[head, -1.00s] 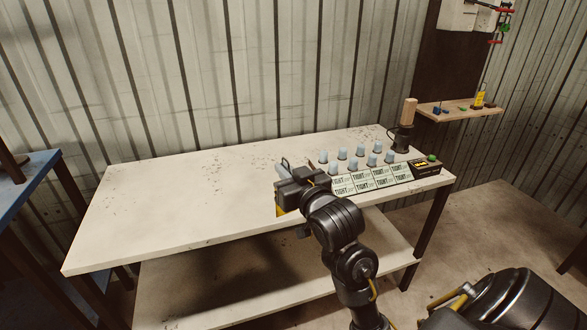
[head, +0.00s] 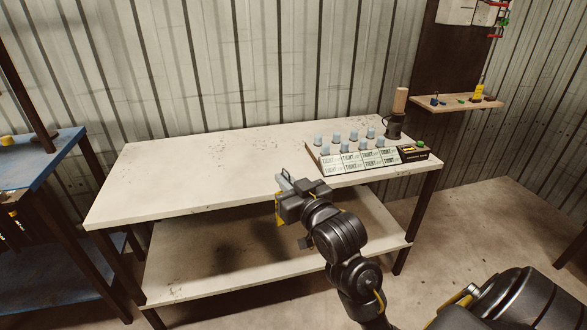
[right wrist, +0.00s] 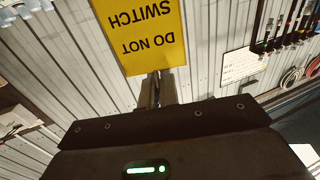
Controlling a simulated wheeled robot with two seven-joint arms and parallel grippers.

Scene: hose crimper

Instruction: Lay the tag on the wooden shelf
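A yellow tag reading "DO NOT SWITCH" (right wrist: 140,35) is in my right gripper (right wrist: 157,88), seen upside down in the right wrist view. In the head view the right gripper (head: 284,182) is at the front edge of the white table, and the tag (head: 279,213) hangs below it, mostly hidden. The fingers look closed on the tag's edge. The wooden shelf (head: 455,105) is on the wall at the upper right, well away from the gripper. My left gripper is not in view.
A blue bench (head: 50,150) stands at the left. Floor is clear right of the table.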

